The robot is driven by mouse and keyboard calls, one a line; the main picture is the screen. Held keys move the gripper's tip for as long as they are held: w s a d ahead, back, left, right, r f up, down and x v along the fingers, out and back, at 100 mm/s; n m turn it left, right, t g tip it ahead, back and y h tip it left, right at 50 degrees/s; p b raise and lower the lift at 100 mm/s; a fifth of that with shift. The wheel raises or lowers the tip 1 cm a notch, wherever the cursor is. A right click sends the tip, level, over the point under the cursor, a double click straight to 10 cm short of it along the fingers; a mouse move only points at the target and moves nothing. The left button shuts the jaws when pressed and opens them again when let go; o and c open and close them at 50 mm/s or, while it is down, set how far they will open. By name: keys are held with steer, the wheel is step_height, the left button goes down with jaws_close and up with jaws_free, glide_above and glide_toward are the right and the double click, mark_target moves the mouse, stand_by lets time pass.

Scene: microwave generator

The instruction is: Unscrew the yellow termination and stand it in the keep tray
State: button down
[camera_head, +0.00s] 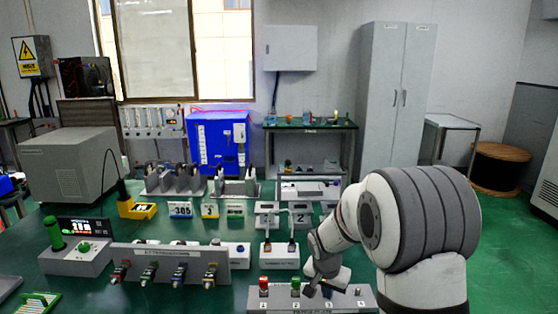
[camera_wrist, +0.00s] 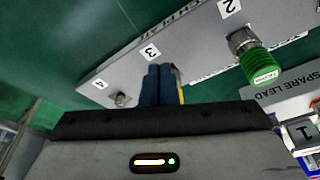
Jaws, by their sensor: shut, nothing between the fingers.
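A grey block (camera_head: 340,300) with numbered positions stands at the front right; it also shows in the wrist view (camera_wrist: 130,65). A red cap (camera_head: 264,286) is at 1 and a green termination (camera_head: 295,285) at 2; the green one also shows in the wrist view (camera_wrist: 257,66). Position 4 carries a bare metal connector (camera_wrist: 120,100). My gripper (camera_wrist: 160,70) is shut and empty, its dark fingers over the block near 3. A thin yellow sliver (camera_wrist: 181,93) shows beside the fingers; I cannot tell if it is the yellow termination. I cannot identify the keep tray for certain.
A grey panel (camera_head: 140,262) with red, blue and yellow-ended connectors stands left of the block. A sign reading SPARE LEAD (camera_wrist: 290,88) is close at right in the wrist view. Small boxes (camera_head: 279,254) stand behind the block. A green ribbed item (camera_head: 38,303) lies front left.

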steer(key=shift+s, duration=0.25)
steer(key=shift+r, duration=0.15)
steer(key=p+v, duration=0.2)
steer(key=v, duration=0.1)
steer(key=w+p+v, duration=0.1)
steer(key=v, duration=0.1)
steer(key=shift+d+r, duration=0.25)
steer(key=shift+r, duration=0.15)
